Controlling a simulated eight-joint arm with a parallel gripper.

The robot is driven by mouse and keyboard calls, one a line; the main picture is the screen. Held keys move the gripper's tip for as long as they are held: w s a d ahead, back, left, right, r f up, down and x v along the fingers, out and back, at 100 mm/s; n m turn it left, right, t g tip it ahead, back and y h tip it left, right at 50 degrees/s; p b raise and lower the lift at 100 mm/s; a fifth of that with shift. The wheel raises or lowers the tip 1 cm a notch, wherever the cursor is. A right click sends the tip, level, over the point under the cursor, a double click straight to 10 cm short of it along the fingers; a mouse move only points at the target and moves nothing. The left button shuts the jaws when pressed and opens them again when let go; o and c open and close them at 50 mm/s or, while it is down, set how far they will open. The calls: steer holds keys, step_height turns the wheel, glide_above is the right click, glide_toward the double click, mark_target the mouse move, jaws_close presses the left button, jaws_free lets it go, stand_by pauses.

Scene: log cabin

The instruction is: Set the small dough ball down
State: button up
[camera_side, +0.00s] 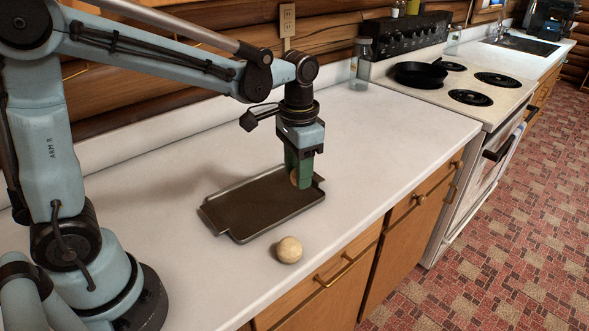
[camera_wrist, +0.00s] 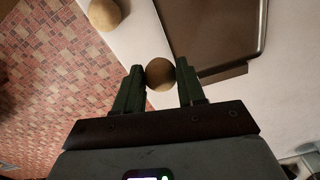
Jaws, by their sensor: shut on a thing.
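A small tan dough ball (camera_wrist: 160,75) sits between the two green fingers of my gripper (camera_wrist: 158,84), which is shut on it. In the side view my gripper (camera_side: 303,180) points down by the right end of a dark metal tray (camera_side: 262,205), and its fingers hide most of the held ball (camera_side: 294,177). I cannot tell the exact gap between ball and surface. A second, paler dough ball (camera_side: 289,249) rests on the white counter in front of the tray; it also shows at the top of the wrist view (camera_wrist: 104,13).
The white counter (camera_side: 390,155) is clear to the right of the tray. Its front edge drops to wooden drawers (camera_side: 335,285) near the second ball. A glass jar (camera_side: 361,64) stands at the back beside a stove with a black pan (camera_side: 418,74).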

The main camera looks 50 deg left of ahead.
glide_above(284, 191)
step_height(284, 191, down, 6)
steer(key=shift+s, duration=0.15)
steer(key=shift+f, duration=2.05)
steer(key=shift+f, duration=0.1)
steer(key=o, duration=1)
steer(key=shift+o, duration=0.2)
